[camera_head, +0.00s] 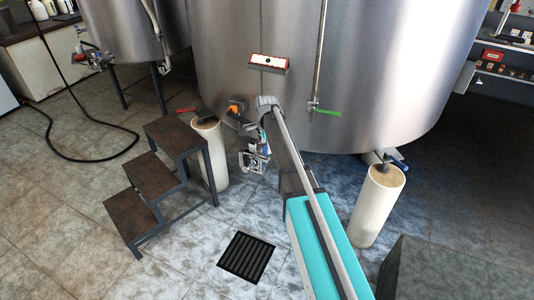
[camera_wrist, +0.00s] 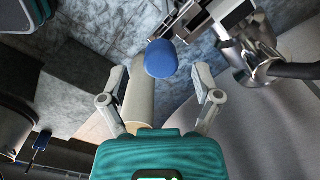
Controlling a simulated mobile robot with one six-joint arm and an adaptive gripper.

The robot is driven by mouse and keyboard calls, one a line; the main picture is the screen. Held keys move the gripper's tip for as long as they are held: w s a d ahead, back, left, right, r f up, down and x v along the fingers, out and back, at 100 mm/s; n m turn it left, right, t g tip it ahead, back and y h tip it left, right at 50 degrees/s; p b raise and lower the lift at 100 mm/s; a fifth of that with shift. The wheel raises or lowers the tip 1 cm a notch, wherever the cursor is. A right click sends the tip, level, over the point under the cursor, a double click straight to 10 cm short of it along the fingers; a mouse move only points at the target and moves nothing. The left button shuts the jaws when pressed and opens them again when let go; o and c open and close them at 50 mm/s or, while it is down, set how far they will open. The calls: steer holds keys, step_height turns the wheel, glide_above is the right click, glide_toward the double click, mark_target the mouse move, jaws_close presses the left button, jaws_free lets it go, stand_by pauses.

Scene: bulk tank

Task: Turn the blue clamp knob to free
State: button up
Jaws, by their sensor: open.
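The blue clamp knob (camera_wrist: 161,59) shows in the wrist view as a rounded blue cap at the upper middle. It is beside a metal clamp and pipe fitting (camera_wrist: 225,22). My gripper (camera_wrist: 160,74) is open, with one pale finger on each side of the picture. The knob appears between the finger lines, towards the tips, with visible gaps on both sides. I see no contact, and its depth relative to the tips is hard to judge.
A large steel tank (camera_head: 390,70) stands behind the fitting. Dark steps (camera_head: 152,175) and a cream post (camera_head: 217,165) are to the left. Another cream post (camera_head: 376,210) is to the right. A floor drain (camera_head: 246,257) lies in front. A green-handled valve (camera_head: 326,112) is on the tank.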

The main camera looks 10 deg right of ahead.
steer(key=shift+f+b, duration=0.65)
steer(key=shift+f, duration=0.25)
jaws_close()
